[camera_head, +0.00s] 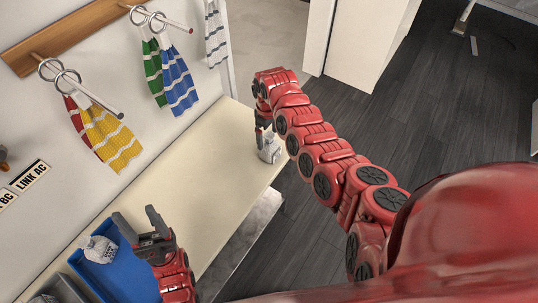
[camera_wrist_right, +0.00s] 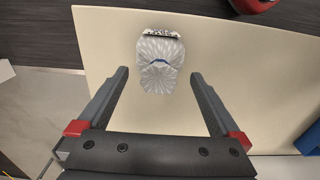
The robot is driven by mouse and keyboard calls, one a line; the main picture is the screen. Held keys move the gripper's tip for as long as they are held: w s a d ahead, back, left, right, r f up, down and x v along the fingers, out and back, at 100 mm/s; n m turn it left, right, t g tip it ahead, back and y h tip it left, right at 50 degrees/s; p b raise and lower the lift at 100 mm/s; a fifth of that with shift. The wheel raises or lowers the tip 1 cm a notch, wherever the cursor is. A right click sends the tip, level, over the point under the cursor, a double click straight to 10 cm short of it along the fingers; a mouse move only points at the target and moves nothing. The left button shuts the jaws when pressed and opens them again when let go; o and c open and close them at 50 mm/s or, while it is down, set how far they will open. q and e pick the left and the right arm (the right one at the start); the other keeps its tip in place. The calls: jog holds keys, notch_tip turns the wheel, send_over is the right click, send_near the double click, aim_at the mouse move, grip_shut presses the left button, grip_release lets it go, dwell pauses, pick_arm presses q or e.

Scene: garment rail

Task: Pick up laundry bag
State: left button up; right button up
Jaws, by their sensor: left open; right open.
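A white laundry bag (camera_head: 268,152) with a patterned surface sits on the cream bench near its far right edge. A second white bag (camera_head: 100,249) lies in a blue bin.
The blue bin (camera_head: 130,278) and a grey bin (camera_head: 62,290) stand at the near left. The bench (camera_head: 185,165) is clear in the middle. Striped towels (camera_head: 113,138) hang from rings on a wooden wall rail (camera_head: 80,27). A white cabinet (camera_head: 360,45) stands beyond the bench.

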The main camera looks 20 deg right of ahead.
aim_at(269, 148)
jog(key=f+b, duration=0.1)
jog(key=f, duration=0.1)
jog(key=f+b, duration=0.1)
jog(key=f, duration=0.1)
jog(key=f+b, duration=0.2)
jog(key=f, duration=0.1)
jog(key=shift+s+d, duration=0.25)
jog(key=shift+w+f+b, duration=0.1)
jog(key=shift+f+b, duration=0.2)
jog(key=shift+f, duration=0.2)
jog(key=shift+r, duration=0.1)
jog(key=shift+r, duration=0.1)
jog(key=shift+c, duration=1.1)
jog(key=c, duration=1)
